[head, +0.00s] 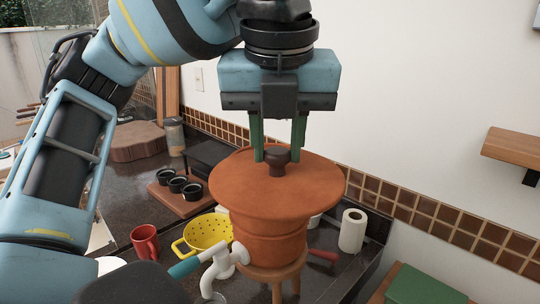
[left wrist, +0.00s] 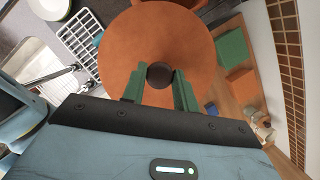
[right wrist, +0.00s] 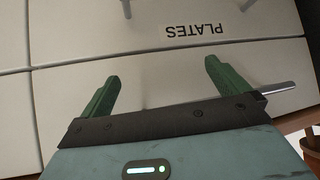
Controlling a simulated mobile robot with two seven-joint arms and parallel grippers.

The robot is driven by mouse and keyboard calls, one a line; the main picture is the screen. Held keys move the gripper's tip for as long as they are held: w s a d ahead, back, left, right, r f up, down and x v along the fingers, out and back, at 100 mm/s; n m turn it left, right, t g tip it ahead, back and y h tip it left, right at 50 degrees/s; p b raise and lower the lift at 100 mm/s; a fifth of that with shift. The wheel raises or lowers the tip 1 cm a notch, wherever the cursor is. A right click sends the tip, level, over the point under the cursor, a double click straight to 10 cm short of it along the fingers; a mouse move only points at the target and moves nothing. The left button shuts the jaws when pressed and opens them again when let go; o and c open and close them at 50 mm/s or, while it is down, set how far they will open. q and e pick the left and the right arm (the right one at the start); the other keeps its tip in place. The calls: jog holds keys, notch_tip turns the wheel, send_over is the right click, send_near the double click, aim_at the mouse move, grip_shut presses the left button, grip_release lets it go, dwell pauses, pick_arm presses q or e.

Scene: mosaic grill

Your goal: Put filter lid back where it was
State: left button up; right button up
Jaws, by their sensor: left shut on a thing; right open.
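The filter lid (head: 315,182) is a wide orange-brown clay disc with a dark brown knob (head: 277,168). My left gripper (head: 277,158) points down and is shut on that knob. The lid is over the clay filter (head: 268,243), whose body shows below the rim with a white tap; whether it rests on the filter or hangs just above cannot be told. In the left wrist view the lid (left wrist: 160,35) fills the middle, the knob (left wrist: 160,74) between the green fingers. My right gripper (right wrist: 160,72) is open and empty in the right wrist view.
A yellow colander (head: 205,232), a red mug (head: 145,241) and small black cups on a wooden tray (head: 180,201) stand left of the filter. A paper roll (head: 352,230) stands right.

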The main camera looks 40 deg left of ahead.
pick_arm(q)
jog(key=shift+w+a+f, duration=0.85)
jog(key=shift+w+a, duration=1)
jog(key=shift+w, duration=0.05)
jog(key=shift+w+a+f, duration=0.8)
jog(key=shift+w+a, duration=1)
jog(key=shift+w, duration=0.1)
jog(key=shift+w+a+f, duration=0.85)
jog(key=shift+w+a, duration=1)
jog(key=shift+w, duration=0.05)
jog(key=shift+f, duration=0.15)
jog(key=o, duration=1.1)
jog(key=shift+c, duration=0.2)
jog(key=v, duration=1.2)
